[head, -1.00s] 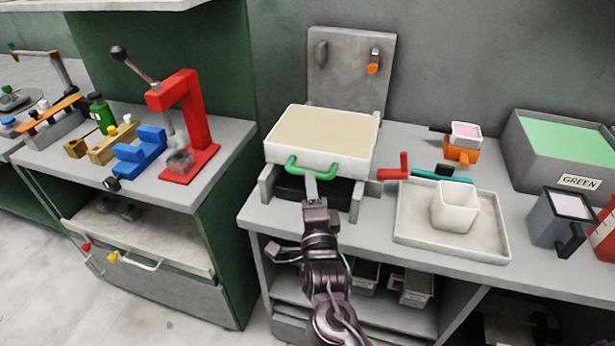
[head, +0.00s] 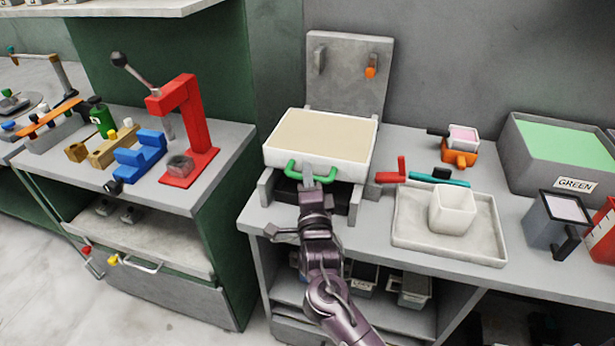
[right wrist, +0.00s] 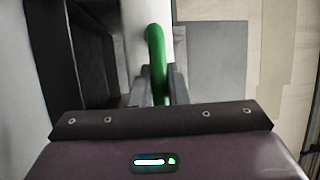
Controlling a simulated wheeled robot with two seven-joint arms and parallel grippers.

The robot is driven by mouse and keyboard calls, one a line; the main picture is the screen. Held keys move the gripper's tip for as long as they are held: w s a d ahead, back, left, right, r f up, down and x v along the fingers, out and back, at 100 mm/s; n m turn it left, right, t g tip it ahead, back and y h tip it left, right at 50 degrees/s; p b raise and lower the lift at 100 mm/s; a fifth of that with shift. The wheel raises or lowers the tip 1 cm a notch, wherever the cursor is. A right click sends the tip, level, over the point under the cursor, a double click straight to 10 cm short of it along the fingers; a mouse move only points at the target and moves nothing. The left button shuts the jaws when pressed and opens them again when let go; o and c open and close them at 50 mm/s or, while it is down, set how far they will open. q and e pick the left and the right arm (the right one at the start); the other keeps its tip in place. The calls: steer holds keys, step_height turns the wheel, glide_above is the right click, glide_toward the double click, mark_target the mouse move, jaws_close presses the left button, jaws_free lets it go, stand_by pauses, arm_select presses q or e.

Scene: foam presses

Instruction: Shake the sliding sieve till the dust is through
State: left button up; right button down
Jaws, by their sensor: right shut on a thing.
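The sieve (head: 318,165) is a white box with a flat beige surface (head: 325,133) on top. It sits on grey rails (head: 265,188) over a dark opening (head: 290,190). I cannot tell how much of the beige is dust. A green handle (head: 290,172) sticks out of its front wall. My right gripper (head: 308,176) is shut on this handle from the front. In the right wrist view the green handle (right wrist: 156,50) runs down between the two grey fingers, with the white sieve wall (right wrist: 136,30) beside it. My left gripper is not in view.
A grey upright board (head: 345,75) stands behind the sieve. To the right are a red handle (head: 391,174), a pale tray (head: 410,245) with a white cup (head: 452,210), and a grey green-topped bin (head: 535,170). A red press (head: 193,125) stands on the left bench.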

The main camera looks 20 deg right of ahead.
mark_target(320, 169)
steer(key=w+d+b, duration=0.1)
steer(key=w, duration=0.1)
steer(key=w+d+b, duration=0.1)
steer(key=w+d, duration=0.1)
steer(key=w+d+b, duration=0.1)
steer(key=w, duration=0.2)
steer(key=shift+d+f, duration=0.15)
steer(key=shift+d, duration=0.2)
steer(key=shift+s+r, duration=0.1)
steer(key=shift+r, duration=0.2)
steer(key=c, duration=1.6)
jaws_free()
steer(key=shift+d, duration=0.1)
steer(key=shift+c, duration=0.2)
steer(key=shift+o, duration=1.2)
steer(key=shift+w+f, duration=0.2)
steer(key=shift+w, duration=0.05)
steer(key=shift+s, duration=0.1)
steer(key=shift+b+v, duration=0.9)
steer(key=shift+v, duration=3)
